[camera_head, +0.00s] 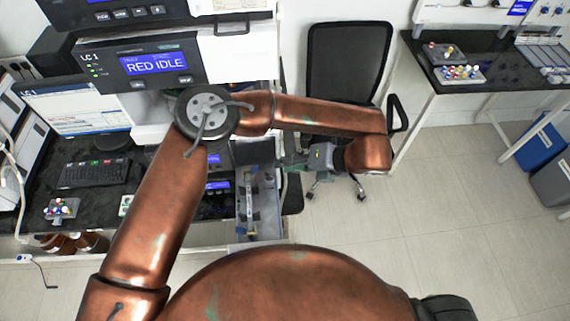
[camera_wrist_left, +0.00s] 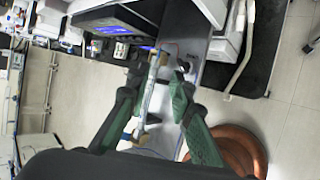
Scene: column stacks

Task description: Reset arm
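My left arm bends across the middle of the head view, and its left gripper (camera_head: 284,165) points left beside the instrument stack. In the left wrist view the two green fingers of the gripper (camera_wrist_left: 158,92) stand well apart. A slim pale column (camera_wrist_left: 151,88) with tan ends shows beyond and between the fingers, and no grip on it is visible. In the head view, a slim upright part with a blue section (camera_head: 250,195) sits in the open tray area left of the gripper. My right gripper is not in view.
The instrument stack with a "RED IDLE" display (camera_head: 153,64) stands at the left, close to my arm. A black office chair (camera_head: 345,65) stands behind my forearm. A dark bench (camera_head: 490,85) with vial racks is at the right. The floor (camera_head: 460,220) at the right is clear.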

